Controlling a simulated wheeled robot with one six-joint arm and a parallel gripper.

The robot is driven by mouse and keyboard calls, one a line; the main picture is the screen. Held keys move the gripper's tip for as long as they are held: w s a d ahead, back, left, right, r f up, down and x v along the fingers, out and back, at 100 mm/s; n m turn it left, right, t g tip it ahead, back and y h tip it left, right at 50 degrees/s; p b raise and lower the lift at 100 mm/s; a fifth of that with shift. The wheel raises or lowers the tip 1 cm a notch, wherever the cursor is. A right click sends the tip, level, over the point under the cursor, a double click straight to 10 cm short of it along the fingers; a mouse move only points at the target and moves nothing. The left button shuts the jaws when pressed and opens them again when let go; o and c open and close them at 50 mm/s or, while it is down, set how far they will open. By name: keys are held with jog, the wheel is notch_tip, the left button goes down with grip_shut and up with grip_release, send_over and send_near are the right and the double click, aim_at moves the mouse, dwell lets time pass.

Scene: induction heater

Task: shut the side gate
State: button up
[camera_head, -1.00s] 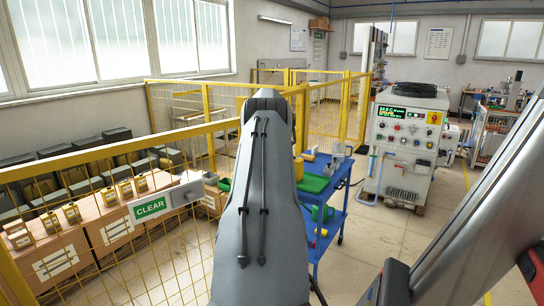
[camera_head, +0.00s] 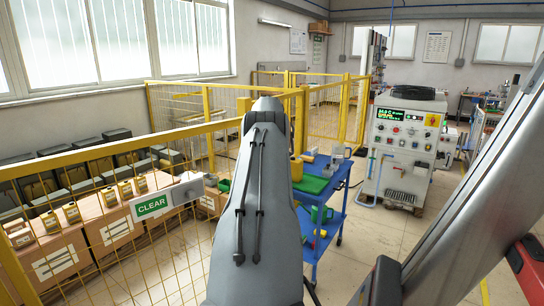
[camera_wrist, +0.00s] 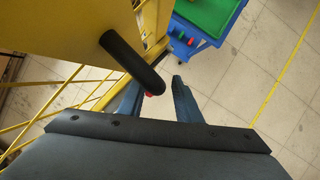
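A yellow panel (camera_wrist: 75,28) with a black bar-like handle (camera_wrist: 128,58) fills the upper left of the wrist view; I take it to be part of the side gate. My gripper (camera_wrist: 159,80) is open, with two dark blue fingers apart. The handle's free end overlaps the gap between the fingers and covers part of the left finger. I cannot tell whether they touch. In the head view my arm hides the gripper and handle. A yellow mesh panel (camera_head: 105,235) with a green CLEAR sign (camera_head: 151,207) stands at left; I cannot tell whether it is the gate.
A blue cart (camera_head: 338,200) with green trays stands just right of my arm, and also shows in the wrist view (camera_wrist: 210,18). A white heater cabinet (camera_head: 403,150) stands beyond it. Cardboard boxes (camera_head: 115,235) lie behind the mesh. Floor between cart and cabinet is clear.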

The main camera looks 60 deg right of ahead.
jog(key=w+b+v, duration=0.1)
jog(key=b+v, duration=0.2)
jog(key=v, duration=0.6)
jog(key=shift+s+a+b, duration=0.35)
jog(key=shift+f, duration=0.1)
